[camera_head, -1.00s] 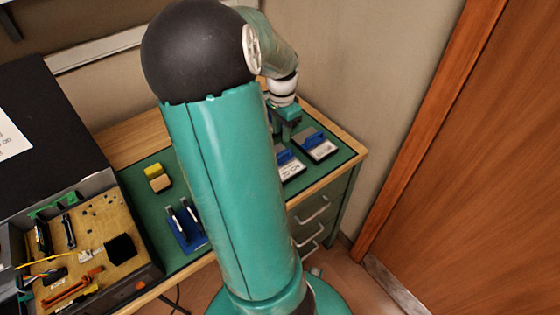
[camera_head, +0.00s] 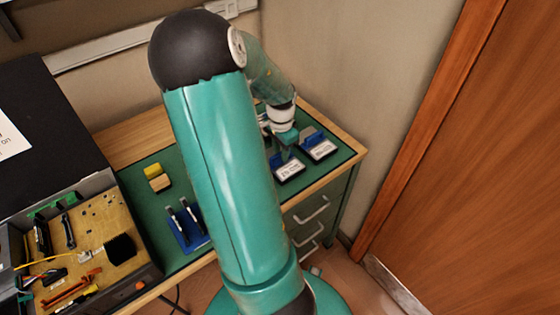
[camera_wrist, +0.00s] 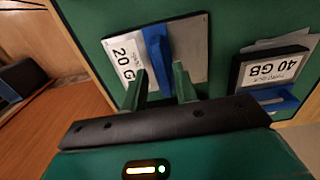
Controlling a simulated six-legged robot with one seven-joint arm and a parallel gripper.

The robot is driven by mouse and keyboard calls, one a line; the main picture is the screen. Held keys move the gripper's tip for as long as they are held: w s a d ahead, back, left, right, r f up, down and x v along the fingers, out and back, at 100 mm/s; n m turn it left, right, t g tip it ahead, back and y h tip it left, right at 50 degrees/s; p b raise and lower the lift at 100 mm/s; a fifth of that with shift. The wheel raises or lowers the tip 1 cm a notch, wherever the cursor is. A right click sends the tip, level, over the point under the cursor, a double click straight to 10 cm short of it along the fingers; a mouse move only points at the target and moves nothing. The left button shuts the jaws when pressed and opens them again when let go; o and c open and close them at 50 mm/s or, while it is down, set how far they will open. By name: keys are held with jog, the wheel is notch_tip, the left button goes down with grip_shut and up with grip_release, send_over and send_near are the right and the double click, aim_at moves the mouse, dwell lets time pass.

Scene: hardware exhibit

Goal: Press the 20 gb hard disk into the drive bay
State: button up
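The 20 GB hard disk (camera_head: 290,174) lies flat on the green mat at the right of the bench, with a white label and a raised blue handle. It also shows in the wrist view (camera_wrist: 187,50), where its blue handle (camera_wrist: 156,52) stands just beyond the gap between my fingers. My gripper (camera_wrist: 161,74) is open, its two green fingers apart and nothing between them. In the head view my gripper (camera_head: 286,150) is over the disk's far side. An open computer case (camera_head: 75,240) stands at left; I cannot make out the drive bay in it.
The 40 GB disk (camera_wrist: 270,70) lies beside the 20 GB one, also with a blue handle; it shows in the head view (camera_head: 320,150). A blue holder (camera_head: 185,235) with black pieces and a yellow block (camera_head: 153,171) sit between case and arm. A wall is close behind.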

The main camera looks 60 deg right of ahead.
grip_shut()
jog(key=shift+r, duration=1.8)
